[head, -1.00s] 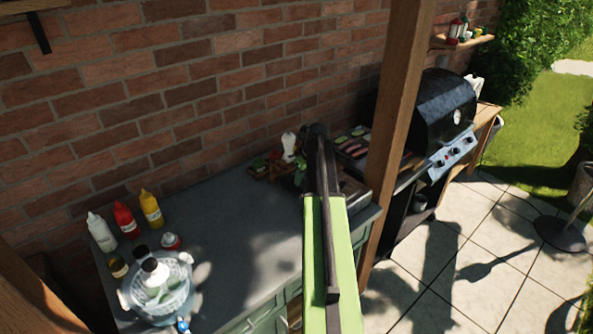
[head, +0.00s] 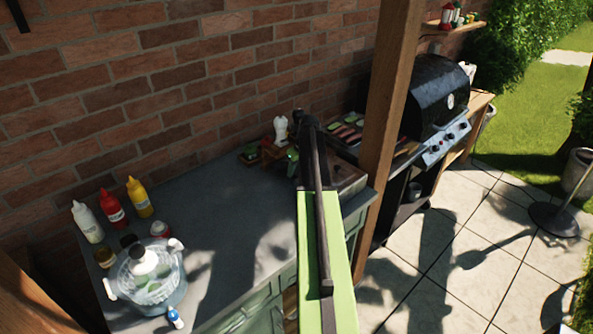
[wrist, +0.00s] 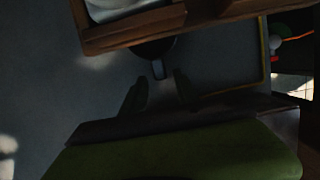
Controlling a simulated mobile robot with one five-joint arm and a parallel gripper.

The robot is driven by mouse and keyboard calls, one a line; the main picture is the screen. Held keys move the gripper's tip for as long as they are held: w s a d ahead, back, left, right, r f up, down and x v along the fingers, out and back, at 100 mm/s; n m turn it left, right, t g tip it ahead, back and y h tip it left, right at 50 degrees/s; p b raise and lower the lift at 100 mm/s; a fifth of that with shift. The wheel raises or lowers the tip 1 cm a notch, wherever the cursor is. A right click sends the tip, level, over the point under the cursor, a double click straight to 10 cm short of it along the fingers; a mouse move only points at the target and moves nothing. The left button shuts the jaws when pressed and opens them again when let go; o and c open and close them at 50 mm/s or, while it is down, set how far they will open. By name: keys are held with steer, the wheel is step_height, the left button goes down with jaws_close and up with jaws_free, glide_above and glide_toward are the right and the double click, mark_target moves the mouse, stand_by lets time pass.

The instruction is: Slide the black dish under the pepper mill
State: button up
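The white pepper mill (head: 281,130) stands upright on a small wooden stand (head: 272,153) at the back of the counter, beside my arm. In the dark wrist view, the stand's wooden edge (wrist: 135,29) crosses the top, with a pale object on it, perhaps the mill's base. The black dish (wrist: 152,49) shows below that edge, its far part hidden by the wood. Its short handle (wrist: 158,70) points toward my gripper (wrist: 160,88). The two fingers are apart, with the handle's end just ahead of the gap. The head view hides the dish behind my arm.
A yellow-edged board or tray (wrist: 264,52) lies right of the stand. Bottles (head: 113,207) and a clear bowl (head: 148,278) stand at the counter's left. A wooden post (head: 396,95) rises right of my arm, before the grill (head: 434,98). The middle counter (head: 215,210) is clear.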

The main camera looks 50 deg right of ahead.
steer(key=shift+b+x, duration=1.4)
steer(key=shift+x, duration=0.45)
jaws_close()
steer(key=shift+s+d, duration=0.15)
steer(key=shift+d, duration=2.2)
steer(key=shift+s+d, duration=0.2)
steer(key=shift+d, duration=2.15)
